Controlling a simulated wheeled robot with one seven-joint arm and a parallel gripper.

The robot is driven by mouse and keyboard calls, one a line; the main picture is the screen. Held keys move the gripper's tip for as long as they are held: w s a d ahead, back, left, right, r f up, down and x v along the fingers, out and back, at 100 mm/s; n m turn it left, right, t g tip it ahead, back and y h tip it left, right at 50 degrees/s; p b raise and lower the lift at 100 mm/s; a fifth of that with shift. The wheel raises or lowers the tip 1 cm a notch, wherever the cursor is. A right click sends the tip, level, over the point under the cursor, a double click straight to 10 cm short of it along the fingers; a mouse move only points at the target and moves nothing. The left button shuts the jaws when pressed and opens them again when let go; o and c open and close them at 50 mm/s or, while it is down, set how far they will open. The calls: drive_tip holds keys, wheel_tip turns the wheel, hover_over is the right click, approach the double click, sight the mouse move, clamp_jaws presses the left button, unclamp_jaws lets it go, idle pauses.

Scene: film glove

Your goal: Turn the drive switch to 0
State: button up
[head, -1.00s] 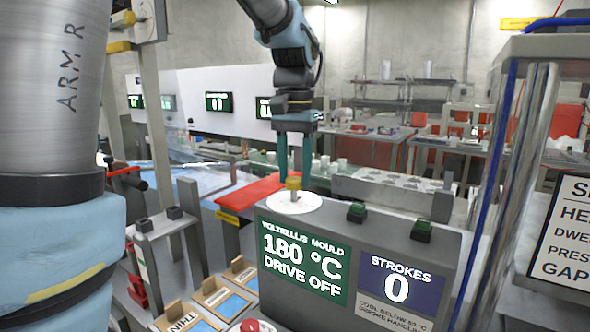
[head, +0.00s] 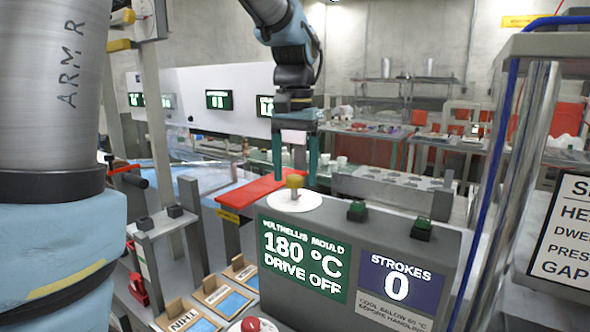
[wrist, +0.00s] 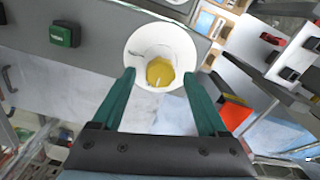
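The drive switch is a yellow knob (head: 294,182) on a round white dial plate (head: 292,202) on top of the grey console. In the wrist view the knob (wrist: 160,72) sits between my fingertips, with the white dial (wrist: 150,42) around it. My gripper (head: 295,178) points down over the knob, with its green fingers spread to either side and a gap to the knob. It is open and holds nothing. The dial's markings are too small to read. The green screen (head: 303,262) reads "180 °C" and "DRIVE OFF".
A blue screen (head: 397,283) reads "STROKES 0". A red button (head: 250,324) is at the console's front left. A red board (head: 262,190) lies behind the dial. A metal post (head: 505,200) rises at the right.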

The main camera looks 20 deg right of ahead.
sight(295, 176)
drive_tip(key=shift+r, duration=0.1)
wheel_tip(295, 176, up, 11)
drive_tip(key=b, duration=0.2)
drive_tip(key=shift+f, duration=0.2)
idle(0.4)
